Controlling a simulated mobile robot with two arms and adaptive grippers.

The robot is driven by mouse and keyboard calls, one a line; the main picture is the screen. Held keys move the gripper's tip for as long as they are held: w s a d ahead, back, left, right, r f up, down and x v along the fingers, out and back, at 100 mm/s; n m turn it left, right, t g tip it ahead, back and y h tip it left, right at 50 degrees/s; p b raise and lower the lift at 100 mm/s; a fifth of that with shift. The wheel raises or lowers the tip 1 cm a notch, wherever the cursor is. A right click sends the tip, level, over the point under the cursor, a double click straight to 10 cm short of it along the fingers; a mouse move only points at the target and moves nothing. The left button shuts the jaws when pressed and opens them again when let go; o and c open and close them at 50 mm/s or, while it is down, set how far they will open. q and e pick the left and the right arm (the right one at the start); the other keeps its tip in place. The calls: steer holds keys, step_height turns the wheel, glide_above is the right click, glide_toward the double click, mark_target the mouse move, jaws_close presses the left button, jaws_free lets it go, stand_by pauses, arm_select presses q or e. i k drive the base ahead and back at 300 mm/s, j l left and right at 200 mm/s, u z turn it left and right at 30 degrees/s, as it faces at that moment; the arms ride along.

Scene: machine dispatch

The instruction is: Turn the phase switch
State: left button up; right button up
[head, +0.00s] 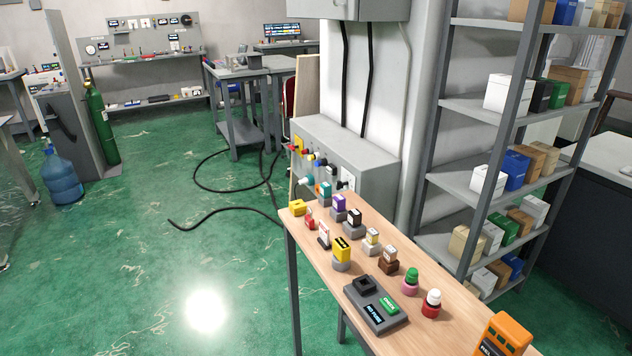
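I cannot tell for certain which part is the phase switch. A grey electrical cabinet (378,178) stands against the white column behind the wooden table. Its front face carries a row of small coloured knobs or plugs (318,160) in red, yellow, blue and black, too small to make out how any is turned. A white plate (347,181) sits at the right end of that face. The lower part of the face is partly hidden by items on the table. Neither of my grippers shows in the head view.
The wooden table (447,312) holds several small coloured blocks on stands, a dark device (376,304) with a green label, and an orange device (503,336). Grey shelves (470,105) with boxes stand right. Black cables (215,190) lie on the green floor.

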mark_target(340, 184)
steer(key=i+j+u, duration=0.25)
steer(key=i+j, duration=0.25)
steer(key=i+j+u, duration=0.25)
steer(key=i+j, duration=0.2)
steer(key=i+j+u, duration=0.25)
steer(key=i, duration=0.35)
